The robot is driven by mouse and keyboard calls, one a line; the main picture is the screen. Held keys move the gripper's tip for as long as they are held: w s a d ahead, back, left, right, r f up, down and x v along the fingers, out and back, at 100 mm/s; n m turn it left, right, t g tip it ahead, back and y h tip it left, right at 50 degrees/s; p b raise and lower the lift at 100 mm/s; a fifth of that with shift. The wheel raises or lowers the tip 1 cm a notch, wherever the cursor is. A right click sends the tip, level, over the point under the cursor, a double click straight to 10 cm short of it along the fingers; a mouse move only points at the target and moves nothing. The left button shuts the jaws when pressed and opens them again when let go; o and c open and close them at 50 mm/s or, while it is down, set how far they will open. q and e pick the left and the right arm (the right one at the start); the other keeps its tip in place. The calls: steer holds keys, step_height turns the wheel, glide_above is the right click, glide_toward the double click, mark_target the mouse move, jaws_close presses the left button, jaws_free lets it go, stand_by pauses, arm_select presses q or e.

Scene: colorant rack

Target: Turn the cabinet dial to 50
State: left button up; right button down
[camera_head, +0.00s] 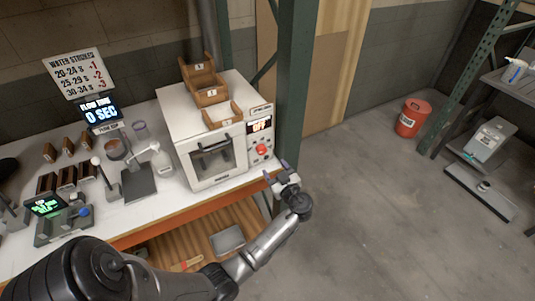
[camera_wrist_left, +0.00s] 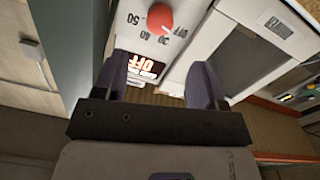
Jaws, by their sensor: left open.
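The white cabinet (camera_head: 212,130) stands on the workbench, its windowed door closed. On its right front panel is a red dial (camera_head: 262,149), below a small display (camera_head: 260,125) that reads OFF. In the left wrist view the red dial (camera_wrist_left: 160,18) has the marks OFF, 30, 40 and 50 around it, and the display (camera_wrist_left: 142,66) shows between the fingers. My right gripper is out of view.
A green post (camera_head: 291,90) rises just right of the cabinet. Wooden boxes (camera_head: 205,85) sit on top of the cabinet. Cups, a scale (camera_head: 62,222) and other tools crowd the bench at left. Open floor lies at right, with a red bucket (camera_head: 412,117) farther back.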

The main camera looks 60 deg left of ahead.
mark_target(263, 152)
arm_select(q)
steer(key=a, duration=0.5)
steer(key=w+a+p, duration=0.1)
steer(key=a, duration=0.2)
steer(key=shift+a, duration=0.35)
steer(key=c, duration=0.9)
steer(key=shift+c, duration=0.2)
